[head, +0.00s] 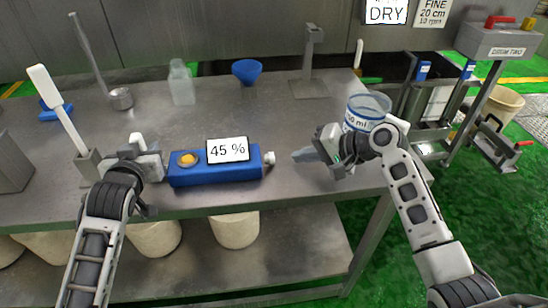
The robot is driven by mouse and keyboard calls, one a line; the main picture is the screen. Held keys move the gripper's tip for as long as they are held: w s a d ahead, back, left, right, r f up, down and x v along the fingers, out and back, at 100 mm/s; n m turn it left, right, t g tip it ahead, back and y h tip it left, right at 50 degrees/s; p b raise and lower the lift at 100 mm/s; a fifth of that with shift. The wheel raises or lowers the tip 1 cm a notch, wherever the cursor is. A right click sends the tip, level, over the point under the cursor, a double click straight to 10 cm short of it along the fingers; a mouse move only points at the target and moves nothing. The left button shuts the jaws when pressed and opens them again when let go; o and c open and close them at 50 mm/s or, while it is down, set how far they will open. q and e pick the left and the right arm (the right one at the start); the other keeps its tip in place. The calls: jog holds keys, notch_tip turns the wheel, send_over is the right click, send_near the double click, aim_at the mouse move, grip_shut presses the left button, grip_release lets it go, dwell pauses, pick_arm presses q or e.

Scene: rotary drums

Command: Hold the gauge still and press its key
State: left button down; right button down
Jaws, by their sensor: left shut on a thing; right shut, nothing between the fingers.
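The gauge is a blue box (215,176) lying on the metal table, with a white display reading 45 % (228,149) on top. Its round orange key (187,159) sits at the left part of the top, and a pale knob (269,158) sticks out at the right end. My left gripper (158,160) is shut on the gauge's left end; its fingers are partly hidden. My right gripper (300,155) is shut and empty, to the right of the knob and apart from the gauge.
A white-handled tool (60,110) stands at the left. A bottle (181,84), a blue bowl (247,70) and a metal stand (309,65) are further back. The table between gauge and bowl is clear.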

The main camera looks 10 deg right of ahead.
pick_arm(q)
jog(key=shift+s+f, duration=0.1)
jog(key=shift+f, duration=0.45)
pick_arm(e)
jog(key=shift+d, duration=1.2)
pick_arm(q)
jog(key=c, duration=1)
grip_release()
pick_arm(e)
jog(key=shift+f, duration=0.1)
pick_arm(q)
jog(key=shift+o, duration=0.6)
jog(key=shift+r, duration=0.25)
jog(key=shift+r, duration=0.2)
pick_arm(e)
jog(key=shift+r, duration=0.25)
pick_arm(q)
jog(key=shift+r+p, duration=0.2)
jog(key=shift+p, duration=0.4)
pick_arm(e)
jog(key=shift+r, duration=0.4)
pick_arm(q)
jog(key=o, duration=0.6)
jog(key=shift+c, duration=0.2)
